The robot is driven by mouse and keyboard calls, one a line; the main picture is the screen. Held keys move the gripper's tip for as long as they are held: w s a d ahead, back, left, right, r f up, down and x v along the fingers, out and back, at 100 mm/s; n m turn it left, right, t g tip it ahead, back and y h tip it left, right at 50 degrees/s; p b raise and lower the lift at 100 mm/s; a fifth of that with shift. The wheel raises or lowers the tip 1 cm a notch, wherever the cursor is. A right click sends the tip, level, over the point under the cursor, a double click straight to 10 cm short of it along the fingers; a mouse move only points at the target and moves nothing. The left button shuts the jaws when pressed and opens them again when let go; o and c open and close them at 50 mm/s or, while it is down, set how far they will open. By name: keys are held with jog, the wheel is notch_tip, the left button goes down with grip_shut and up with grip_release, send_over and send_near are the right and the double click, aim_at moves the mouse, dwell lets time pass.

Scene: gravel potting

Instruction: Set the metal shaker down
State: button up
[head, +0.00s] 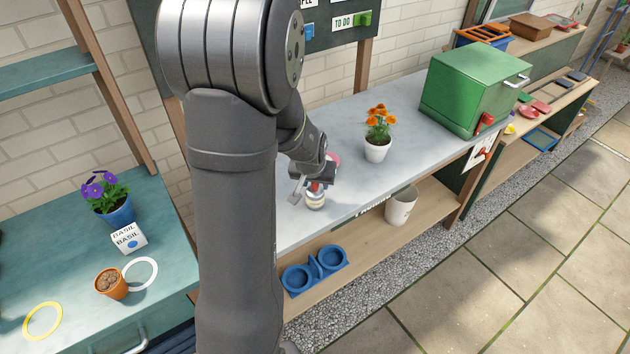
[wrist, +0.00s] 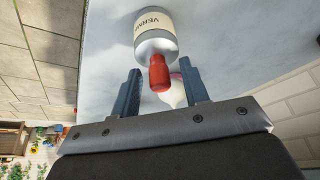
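The metal shaker (wrist: 157,40) has a pale label starting "VERM" and a red knob (wrist: 159,74). In the head view the shaker (head: 315,202) stands at the front part of the grey bench top (head: 345,187), partly hidden by my gripper (head: 313,184). In the wrist view the two fingers of my gripper (wrist: 160,90) are apart, with the red knob between them and a visible gap on each side. The fingers do not appear to touch the knob. The shaker looks upright on the bench.
An orange-flowered white pot (head: 377,150) and a green box (head: 470,88) stand farther right on the bench. A pinkish object (head: 333,159) is partly hidden behind my gripper. A white bucket (head: 400,207) and blue holder (head: 314,272) are on the lower shelf. Bench between shaker and flowerpot is clear.

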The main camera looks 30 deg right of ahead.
jog(key=v, duration=1.2)
jog(key=shift+r, duration=0.2)
jog(key=x, duration=1.2)
jog(key=shift+f, duration=0.2)
jog(key=shift+r, duration=0.1)
jog(key=shift+r, duration=0.1)
